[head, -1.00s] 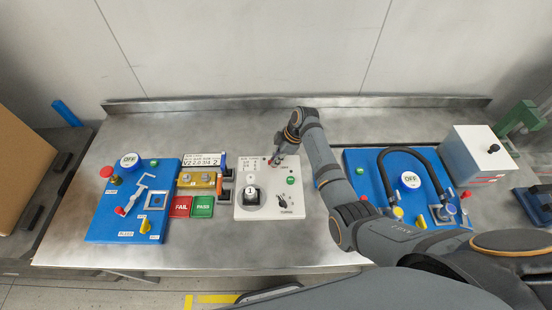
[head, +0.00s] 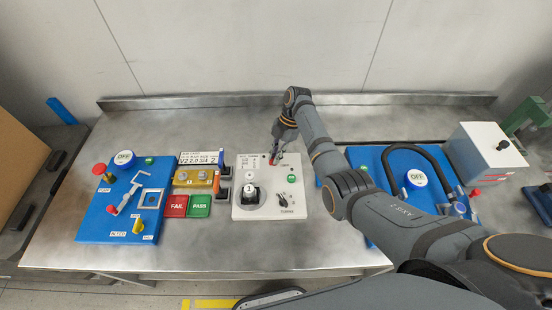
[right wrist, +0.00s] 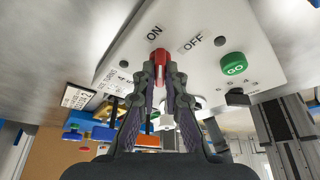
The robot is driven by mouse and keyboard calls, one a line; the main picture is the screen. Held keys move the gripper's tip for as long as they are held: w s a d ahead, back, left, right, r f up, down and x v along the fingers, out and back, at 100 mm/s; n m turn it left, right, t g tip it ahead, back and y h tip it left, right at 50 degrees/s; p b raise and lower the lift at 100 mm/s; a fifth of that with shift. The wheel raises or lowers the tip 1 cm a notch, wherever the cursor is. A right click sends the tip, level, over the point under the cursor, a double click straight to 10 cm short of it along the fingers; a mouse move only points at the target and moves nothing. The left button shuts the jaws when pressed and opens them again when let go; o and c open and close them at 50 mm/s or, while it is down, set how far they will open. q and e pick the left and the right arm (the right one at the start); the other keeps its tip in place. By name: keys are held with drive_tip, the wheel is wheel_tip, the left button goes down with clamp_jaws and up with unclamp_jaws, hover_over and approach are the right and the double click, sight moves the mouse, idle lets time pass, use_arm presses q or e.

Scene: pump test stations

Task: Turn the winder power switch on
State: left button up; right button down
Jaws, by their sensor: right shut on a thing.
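The winder panel (head: 240,213) is a white box in the middle of the bench. Its power switch is a small red lever (right wrist: 157,56) near the panel's far edge. In the right wrist view the lever sits by the "ON" label, with the "OFF" label to its right. My right gripper (head: 272,160) reaches down over the lever, and its two fingers (right wrist: 160,72) are closed on it. The fingers cover the lower part of the lever, so its exact tilt is hard to tell. My left gripper is not in view.
A green GO button (head: 292,179), a black knob (head: 283,201) and a dial marked 1 (head: 249,191) are on the same panel. Red FAIL (head: 176,206) and green PASS (head: 199,206) plates lie left. Blue stations (head: 92,226) flank both sides.

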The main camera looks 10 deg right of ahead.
drive_tip(key=shift+w+a+n+g+h+b, duration=0.1)
drive_tip(key=shift+n+g+h+b, duration=0.4)
drive_tip(key=shift+n+b, duration=1.2)
drive_tip(key=shift+n+p, duration=0.4)
drive_tip(key=shift+n, duration=0.2)
drive_tip(key=c, duration=1.4)
unclamp_jaws()
drive_tip(key=v, duration=1.2)
drive_tip(key=shift+w, duration=0.15)
drive_tip(key=shift+f, duration=0.1)
